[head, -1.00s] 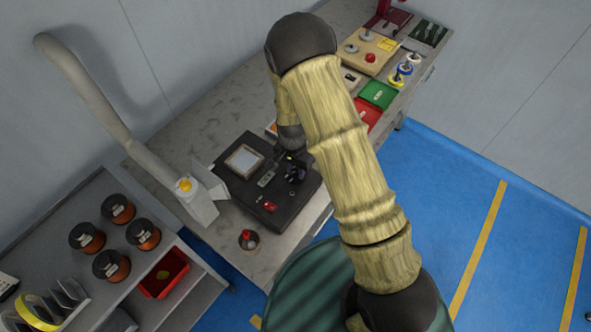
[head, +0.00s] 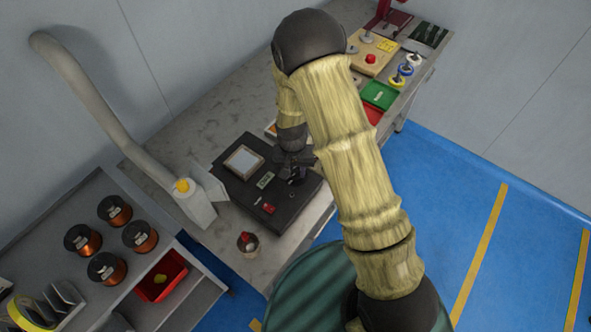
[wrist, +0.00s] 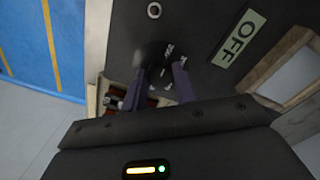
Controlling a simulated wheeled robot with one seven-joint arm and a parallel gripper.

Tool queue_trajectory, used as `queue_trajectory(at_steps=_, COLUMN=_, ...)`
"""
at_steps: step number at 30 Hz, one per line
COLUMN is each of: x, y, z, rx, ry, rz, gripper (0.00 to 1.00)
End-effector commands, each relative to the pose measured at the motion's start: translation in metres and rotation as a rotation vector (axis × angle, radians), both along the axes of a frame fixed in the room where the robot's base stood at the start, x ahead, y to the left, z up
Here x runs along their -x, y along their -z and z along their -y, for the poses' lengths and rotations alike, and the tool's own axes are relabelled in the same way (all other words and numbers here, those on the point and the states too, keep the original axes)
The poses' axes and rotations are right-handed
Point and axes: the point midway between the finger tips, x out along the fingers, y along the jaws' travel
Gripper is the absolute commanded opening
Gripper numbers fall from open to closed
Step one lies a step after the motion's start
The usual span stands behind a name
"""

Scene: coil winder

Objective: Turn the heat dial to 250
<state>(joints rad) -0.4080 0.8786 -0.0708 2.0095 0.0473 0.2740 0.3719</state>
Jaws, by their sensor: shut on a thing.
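The heat dial (wrist: 154,63) is a dark knob on the black heater unit (wrist: 208,24), with small white markings beside it, one seeming to read 250. The dial's exact setting is too small and dark to tell. My gripper (wrist: 155,82) is shut on the dial, with one finger on either side of it. In the head view my gripper (head: 296,170) is at the right part of the black unit (head: 230,188) and mostly covers the dial. A pale label reading OFF (wrist: 239,38) sits on the unit beside the dial.
A pale framed plate (head: 243,161) and a red switch (head: 269,209) are on the unit. A fume hose nozzle (head: 196,205) stands at its left. A cup with a red item (head: 247,243) is in front. Green and red trays lie beyond my arm.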

Motion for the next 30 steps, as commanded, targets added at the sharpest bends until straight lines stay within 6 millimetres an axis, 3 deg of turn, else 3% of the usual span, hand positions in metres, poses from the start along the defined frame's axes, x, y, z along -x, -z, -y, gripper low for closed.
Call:
queue_trajectory(at_steps=5, x=-0.001, y=-0.001, z=-0.001, rx=-0.002, ry=-0.002, rz=0.004, gripper=0.05)
queue_trajectory(at_steps=6, x=-0.001, y=-0.001, z=-0.001, rx=-0.002, ry=-0.002, rz=0.004, gripper=0.3)
queue_trajectory(at_steps=9, x=-0.001, y=-0.001, z=-0.001, rx=-0.001, ry=-0.001, rz=0.004, gripper=0.5)
queue_trajectory(at_steps=20, x=-0.001, y=-0.002, z=0.0, rx=-0.001, ry=0.0, rz=0.002, gripper=0.5)
queue_trajectory(at_steps=25, x=-0.001, y=-0.016, z=-0.001, rx=-0.001, ry=0.0, rz=0.004, gripper=0.5)
queue_trajectory(at_steps=30, x=-0.001, y=-0.041, z=-0.003, rx=-0.002, ry=0.0, rz=0.006, gripper=0.5)
